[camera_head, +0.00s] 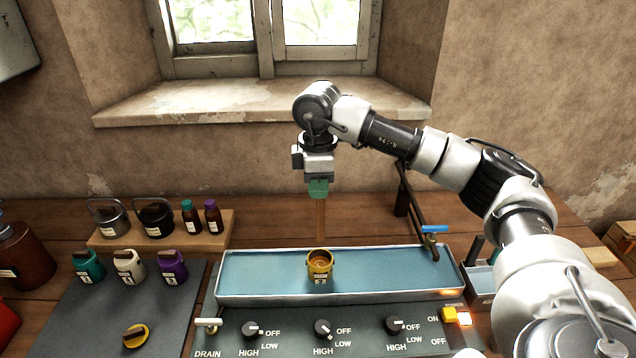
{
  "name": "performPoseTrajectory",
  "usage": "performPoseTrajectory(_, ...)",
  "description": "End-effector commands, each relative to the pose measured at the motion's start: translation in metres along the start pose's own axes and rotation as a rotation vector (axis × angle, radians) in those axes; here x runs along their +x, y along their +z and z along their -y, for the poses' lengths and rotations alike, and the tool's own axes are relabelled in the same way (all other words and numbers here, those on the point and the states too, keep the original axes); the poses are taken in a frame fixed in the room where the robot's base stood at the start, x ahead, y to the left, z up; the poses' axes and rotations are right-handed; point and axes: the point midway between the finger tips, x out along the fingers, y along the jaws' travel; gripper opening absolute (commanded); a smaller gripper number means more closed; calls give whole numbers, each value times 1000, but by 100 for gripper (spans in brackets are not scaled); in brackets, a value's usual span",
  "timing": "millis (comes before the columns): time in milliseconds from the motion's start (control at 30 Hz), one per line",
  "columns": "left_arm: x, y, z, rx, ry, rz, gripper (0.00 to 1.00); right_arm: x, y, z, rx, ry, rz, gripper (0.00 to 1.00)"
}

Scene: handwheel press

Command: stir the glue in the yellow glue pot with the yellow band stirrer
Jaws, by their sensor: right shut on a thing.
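The yellow glue pot (320,273) stands open and upright in the blue-bottomed metal trough, with amber glue visible inside its rim. My right gripper (318,188) points down above and behind the pot in the picture, shut on a thin brown wooden stirrer (320,218). The stirrer hangs nearly upright, and its lower end shows just above the pot's rim. It looks apart from the glue, but its exact depth is hard to tell. The yellow band is not discernible; the gripper's green fingertips cover the upper stick. My left gripper is not in view.
The metal trough (240,298) has dark knobs and a lit yellow switch (449,314) in front. A yellow lid (135,336) lies on the grey mat near teal (88,266), white (130,267) and purple (172,266) pots. A blue-handled tap (434,229) stands right.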

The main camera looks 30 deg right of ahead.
Motion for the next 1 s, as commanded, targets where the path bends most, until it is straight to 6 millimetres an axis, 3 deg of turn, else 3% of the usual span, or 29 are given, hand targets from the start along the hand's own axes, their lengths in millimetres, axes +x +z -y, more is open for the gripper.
performPoseTrajectory(267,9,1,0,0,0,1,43,12,0,0,3,-1,1,0)
performPoseTrajectory(1000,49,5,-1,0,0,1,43,71,0,0,1,-1,0,0)
